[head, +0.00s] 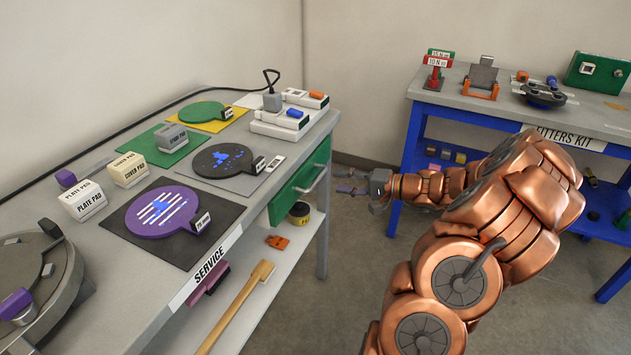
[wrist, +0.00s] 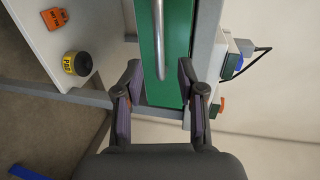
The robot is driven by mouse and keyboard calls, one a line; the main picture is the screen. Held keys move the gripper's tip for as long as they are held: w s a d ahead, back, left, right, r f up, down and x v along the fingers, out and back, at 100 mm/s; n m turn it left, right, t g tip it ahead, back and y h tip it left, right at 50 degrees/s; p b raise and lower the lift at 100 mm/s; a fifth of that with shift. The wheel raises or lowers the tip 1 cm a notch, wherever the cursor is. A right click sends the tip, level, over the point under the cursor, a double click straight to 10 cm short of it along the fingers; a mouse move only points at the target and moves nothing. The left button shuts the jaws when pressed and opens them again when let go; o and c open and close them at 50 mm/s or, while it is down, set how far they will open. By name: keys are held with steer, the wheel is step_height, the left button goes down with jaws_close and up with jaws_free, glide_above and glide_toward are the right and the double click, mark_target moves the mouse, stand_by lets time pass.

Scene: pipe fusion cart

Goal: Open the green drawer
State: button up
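The green drawer (head: 297,187) is under the right end of the grey service bench, and its front looks flush with the bench frame. A pale bar handle (head: 313,179) runs along its front. In the wrist view the green drawer front (wrist: 178,75) fills the middle, with the metal handle (wrist: 159,40) in front of it. My gripper (head: 358,190) is to the right of the drawer in the head view, apart from the handle. In the wrist view my gripper (wrist: 160,85) is open and empty, with the handle's near end lying between the fingertips.
The bench's lower shelf (head: 268,290) holds a black-and-yellow tin (head: 299,213), an orange tag (head: 277,242), a brush and a wooden-handled tool. A grey bench leg (head: 322,235) stands beside the drawer. A blue-framed table (head: 455,100) stands at the back right. The floor between is clear.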

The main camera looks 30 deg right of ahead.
mark_target(318, 177)
steer(key=x, duration=0.7)
steer(key=shift+w+a+f, duration=0.1)
steer(key=shift+w, duration=0.25)
jaws_close()
stand_by(0.5)
